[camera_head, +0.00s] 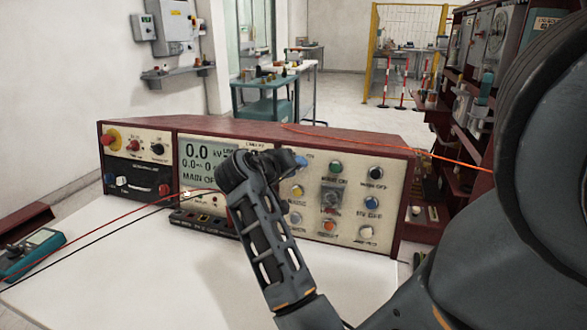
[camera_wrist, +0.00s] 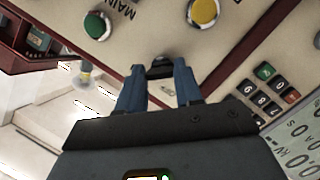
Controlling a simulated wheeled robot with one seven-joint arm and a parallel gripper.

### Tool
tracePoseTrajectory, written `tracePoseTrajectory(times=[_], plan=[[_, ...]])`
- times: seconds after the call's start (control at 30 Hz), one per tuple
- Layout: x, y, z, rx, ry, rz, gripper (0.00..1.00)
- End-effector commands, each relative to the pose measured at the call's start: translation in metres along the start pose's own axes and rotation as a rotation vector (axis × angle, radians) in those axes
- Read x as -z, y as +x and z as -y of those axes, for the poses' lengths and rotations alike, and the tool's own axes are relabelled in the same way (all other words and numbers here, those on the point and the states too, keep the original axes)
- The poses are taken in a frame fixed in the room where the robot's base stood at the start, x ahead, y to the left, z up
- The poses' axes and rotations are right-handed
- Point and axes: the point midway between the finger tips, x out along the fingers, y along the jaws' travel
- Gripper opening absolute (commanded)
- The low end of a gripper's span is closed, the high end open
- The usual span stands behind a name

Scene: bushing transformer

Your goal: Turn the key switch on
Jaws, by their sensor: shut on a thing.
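The key switch (camera_wrist: 160,68) shows in the wrist view as a small dark piece on the cream panel, between my fingertips. My gripper (camera_wrist: 160,82) has its two blue fingers shut on it, one on each side. In the head view my gripper (camera_head: 300,161) reaches from the front to the upper part of the button panel, left of the green button (camera_head: 335,167). There my fingers hide the key switch, and I cannot tell which way it is turned. The display (camera_head: 207,158) left of my gripper reads 0.0 kV and "MAIN OFF".
The maroon console (camera_head: 370,145) stands on a white table (camera_head: 130,260). Close around the switch are the green button, a yellow button (camera_head: 297,190) and a keypad (camera_wrist: 268,90). Red and black cables run across the left front. A teal device (camera_head: 32,250) lies at the left.

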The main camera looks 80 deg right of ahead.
Motion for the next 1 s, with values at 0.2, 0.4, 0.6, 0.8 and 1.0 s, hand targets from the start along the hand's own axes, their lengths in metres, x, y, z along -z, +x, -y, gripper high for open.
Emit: tracePoseTrajectory(times=[0.2,0.4,0.6,0.8,1.0], plan=[[-0.002,0.000,0.001,0.003,0.001,0.004,0.04],[-0.001,0.000,0.001,0.003,0.000,0.004,0.39],[-0.001,0.000,0.001,0.002,0.001,0.002,0.59],[0.000,0.000,0.000,0.001,0.001,0.002,0.60],[0.000,-0.012,0.001,0.003,0.001,-0.001,0.60]])
